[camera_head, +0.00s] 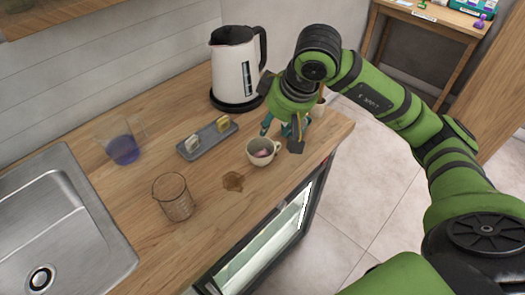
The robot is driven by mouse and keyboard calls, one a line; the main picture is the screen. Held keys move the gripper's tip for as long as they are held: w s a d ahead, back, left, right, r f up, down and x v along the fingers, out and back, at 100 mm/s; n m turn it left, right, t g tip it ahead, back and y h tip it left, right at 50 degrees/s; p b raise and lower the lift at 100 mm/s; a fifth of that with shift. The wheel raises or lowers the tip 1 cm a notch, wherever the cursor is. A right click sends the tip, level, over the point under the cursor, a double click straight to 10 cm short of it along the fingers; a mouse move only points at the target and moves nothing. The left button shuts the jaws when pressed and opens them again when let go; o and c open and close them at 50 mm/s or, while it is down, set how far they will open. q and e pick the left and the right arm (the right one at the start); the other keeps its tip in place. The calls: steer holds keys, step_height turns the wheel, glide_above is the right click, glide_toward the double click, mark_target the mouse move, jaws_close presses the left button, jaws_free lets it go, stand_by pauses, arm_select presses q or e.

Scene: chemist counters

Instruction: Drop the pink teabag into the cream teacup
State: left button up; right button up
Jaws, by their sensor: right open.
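The cream teacup (256,160) stands upright on the wooden counter near its front edge, with its handle on the right. A small pink thing (263,153), which looks like the pink teabag, lies inside the cup. My right gripper (284,133) is open, with teal and dark fingers pointing down just behind and to the right of the cup. I see nothing held between its fingers. Whether a finger touches the cup handle I cannot tell. My left gripper is not in view.
A grey tray (207,142) with a white and a yellow teabag lies left of the cup. A white kettle (230,75) stands behind.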

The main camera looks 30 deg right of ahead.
steer(key=v, duration=1.1)
steer(key=shift+r, duration=0.3)
steer(key=shift+s+d, duration=0.1)
steer(key=shift+s, duration=0.05)
